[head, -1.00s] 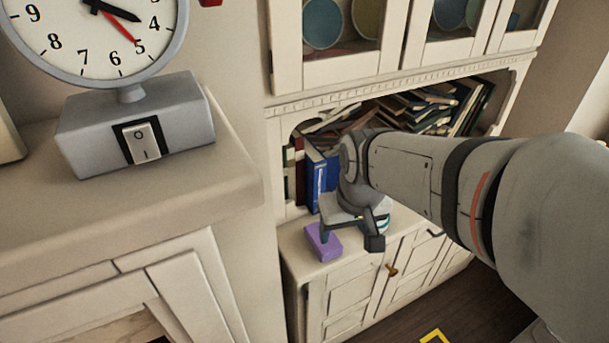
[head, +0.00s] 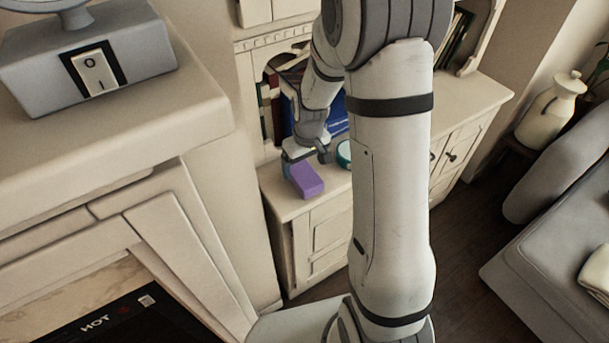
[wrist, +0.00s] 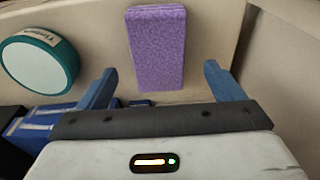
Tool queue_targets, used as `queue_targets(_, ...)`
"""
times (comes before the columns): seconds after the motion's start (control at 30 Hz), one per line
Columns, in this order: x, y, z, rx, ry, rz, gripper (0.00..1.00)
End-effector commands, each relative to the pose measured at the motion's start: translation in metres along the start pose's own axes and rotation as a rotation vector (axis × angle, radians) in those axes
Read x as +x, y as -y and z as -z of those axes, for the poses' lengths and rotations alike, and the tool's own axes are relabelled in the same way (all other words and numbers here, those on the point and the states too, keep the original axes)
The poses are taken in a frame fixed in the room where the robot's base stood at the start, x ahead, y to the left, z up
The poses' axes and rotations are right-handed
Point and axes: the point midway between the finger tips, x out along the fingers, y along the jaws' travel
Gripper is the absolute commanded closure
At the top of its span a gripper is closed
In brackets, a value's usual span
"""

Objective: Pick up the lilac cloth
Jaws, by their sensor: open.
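The lilac cloth (head: 306,181) is a folded purple block on the cream cabinet top, near its front left corner. In the wrist view the lilac cloth (wrist: 157,48) lies just beyond my gripper, roughly between the lines of the two fingers. My gripper (head: 305,152) is close behind the cloth in the head view. In the wrist view my gripper (wrist: 162,84) has its fingers spread wide, with nothing held between them. Whether a finger touches the cloth cannot be told.
A round teal-rimmed tin (wrist: 40,65) stands left of the cloth in the wrist view. Books (head: 275,105) stand upright behind, in the cabinet's alcove. A mantel (head: 120,130) with a switch box (head: 95,65) juts out at left. A grey sofa (head: 560,230) stands at right.

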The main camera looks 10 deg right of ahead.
Motion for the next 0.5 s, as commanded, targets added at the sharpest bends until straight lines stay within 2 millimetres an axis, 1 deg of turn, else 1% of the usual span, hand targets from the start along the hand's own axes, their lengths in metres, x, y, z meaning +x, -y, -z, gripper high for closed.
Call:
queue_targets(0.17,0.017,-0.001,0.000,0.000,0.003,0.001,0.12)
queue_targets(0.4,0.047,-0.003,0.001,0.001,0.002,0.000,0.12)
queue_targets(0.5,0.053,-0.003,0.001,0.002,0.001,0.000,0.12)
